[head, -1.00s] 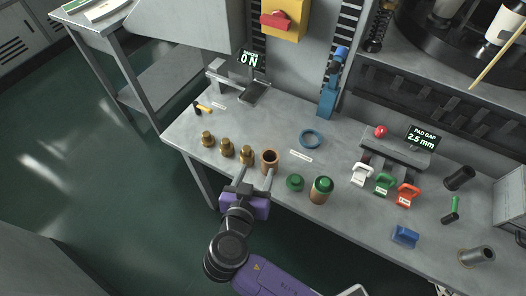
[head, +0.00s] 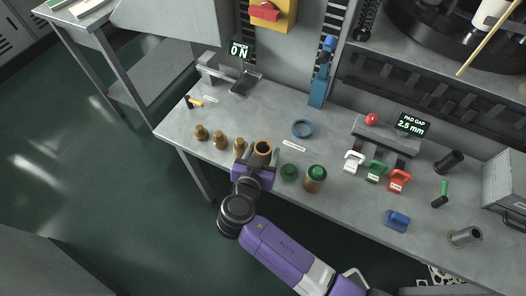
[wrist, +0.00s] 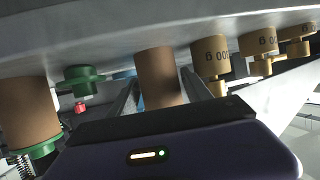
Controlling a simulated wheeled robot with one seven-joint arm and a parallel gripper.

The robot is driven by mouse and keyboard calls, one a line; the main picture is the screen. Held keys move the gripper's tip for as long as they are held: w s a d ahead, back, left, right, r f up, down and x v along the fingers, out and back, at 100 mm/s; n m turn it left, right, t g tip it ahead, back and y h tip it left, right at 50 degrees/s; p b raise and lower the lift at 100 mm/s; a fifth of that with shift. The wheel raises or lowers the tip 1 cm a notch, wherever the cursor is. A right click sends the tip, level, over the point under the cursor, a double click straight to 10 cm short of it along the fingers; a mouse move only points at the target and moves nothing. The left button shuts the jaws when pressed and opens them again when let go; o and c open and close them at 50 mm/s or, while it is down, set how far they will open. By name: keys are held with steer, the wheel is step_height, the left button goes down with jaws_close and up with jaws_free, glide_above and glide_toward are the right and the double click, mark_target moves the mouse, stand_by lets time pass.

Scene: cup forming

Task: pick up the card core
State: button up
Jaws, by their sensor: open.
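The card core (head: 263,149) is a brown, open-topped tube standing upright near the front edge of the bench (head: 225,112). My purple gripper (head: 256,163) is right at it from the front side. In the wrist view, which looks upside down, the core (wrist: 158,80) sits between my two spread fingers (wrist: 160,92), with a finger on either side. The fingers look apart from its wall, but contact is hard to judge. In the head view the gripper partly hides the core's lower part.
Several brass weights (head: 219,139) stand in a row left of the core. A green flanged cap (head: 289,172) and a green-topped brown tube (head: 315,180) stand close on its right. A blue ring (head: 302,128) lies behind. Bare bench lies behind the weights.

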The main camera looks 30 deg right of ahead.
steer(key=shift+c, duration=0.5)
steer(key=c, duration=1)
